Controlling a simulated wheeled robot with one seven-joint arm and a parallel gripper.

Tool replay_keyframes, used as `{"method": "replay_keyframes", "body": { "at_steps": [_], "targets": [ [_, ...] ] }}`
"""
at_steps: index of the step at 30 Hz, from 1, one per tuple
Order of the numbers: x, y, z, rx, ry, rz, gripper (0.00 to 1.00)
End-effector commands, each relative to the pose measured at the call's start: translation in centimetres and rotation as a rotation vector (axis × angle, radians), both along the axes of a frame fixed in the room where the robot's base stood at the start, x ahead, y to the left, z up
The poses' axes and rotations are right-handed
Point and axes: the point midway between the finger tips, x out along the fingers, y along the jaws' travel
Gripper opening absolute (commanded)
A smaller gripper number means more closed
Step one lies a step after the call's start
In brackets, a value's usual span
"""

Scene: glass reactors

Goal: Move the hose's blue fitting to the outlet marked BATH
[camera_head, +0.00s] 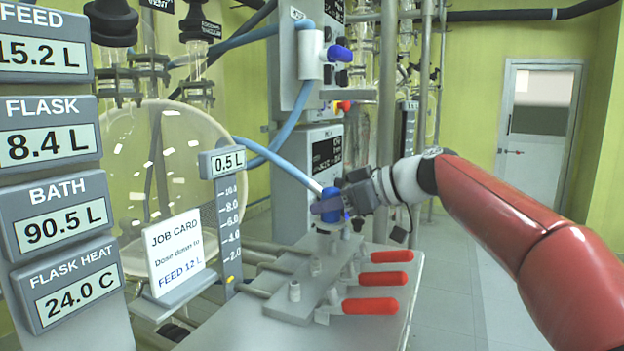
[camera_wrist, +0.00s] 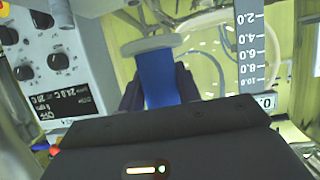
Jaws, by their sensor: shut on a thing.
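The hose's blue fitting (camera_head: 331,207) is between the fingers of my gripper (camera_head: 334,204), above the far end of the valve bench. In the wrist view the blue fitting (camera_wrist: 158,82) stands between both dark fingers, with a pale ring at its end. The light blue hose (camera_head: 283,163) runs from the fitting up and left. Below is a grey manifold (camera_head: 290,306) with small upright outlet stubs (camera_head: 294,291) and red-handled valves. No BATH marking is legible on any outlet. Whether the fitting touches a stub below it I cannot tell.
Three red valve handles (camera_head: 370,306) point right along the bench (camera_head: 240,325). A job card (camera_head: 174,250) and a level scale (camera_head: 229,225) stand left of the manifold. Display panels (camera_head: 60,215), one reading BATH, fill the far left. Open floor (camera_head: 470,285) lies right.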

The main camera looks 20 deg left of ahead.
Motion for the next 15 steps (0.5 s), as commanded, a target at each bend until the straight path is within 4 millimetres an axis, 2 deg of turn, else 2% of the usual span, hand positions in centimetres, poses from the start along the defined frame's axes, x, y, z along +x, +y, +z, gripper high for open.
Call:
{"method": "replay_keyframes", "body": {
  "at_steps": [3,15],
  "targets": [
    [0.3,-0.5,-1.0,0.004,-0.001,-0.003,0.02],
    [0.3,-0.5,-2.2,0.004,-0.001,-0.003,0.02]
  ]
}}
